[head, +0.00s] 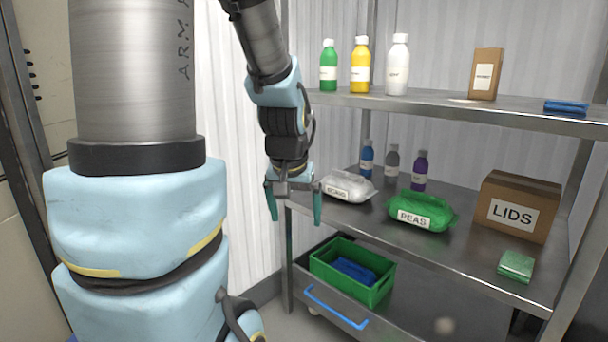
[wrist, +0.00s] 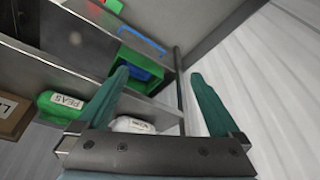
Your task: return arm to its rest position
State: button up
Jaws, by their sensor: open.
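My gripper (head: 294,205) hangs fingers-down at the left end of the steel shelf rack, with its two green fingers apart and nothing between them. In the wrist view the open fingers (wrist: 168,95) also show empty. A white bag (head: 347,186) lies on the middle shelf just right of the gripper in the head view. It also shows in the wrist view (wrist: 133,125), partly hidden by the gripper body. My upper arm fills the left of the head view.
Bottles stand behind and on the top shelf (head: 430,102). A green crate (head: 380,291) sits below. The corrugated wall (head: 232,230) is close behind the gripper.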

jog(key=s+a+f+n+g+b, duration=0.1)
jog(key=s+a+f+g+b, duration=0.1)
jog(key=s+a+f, duration=0.4)
notch_tip(320, 180, up, 25)
jog(key=d+p, duration=0.1)
jog(key=p, duration=2.5)
jog(key=shift+s+r, duration=0.2)
jog(key=shift+s, duration=0.1)
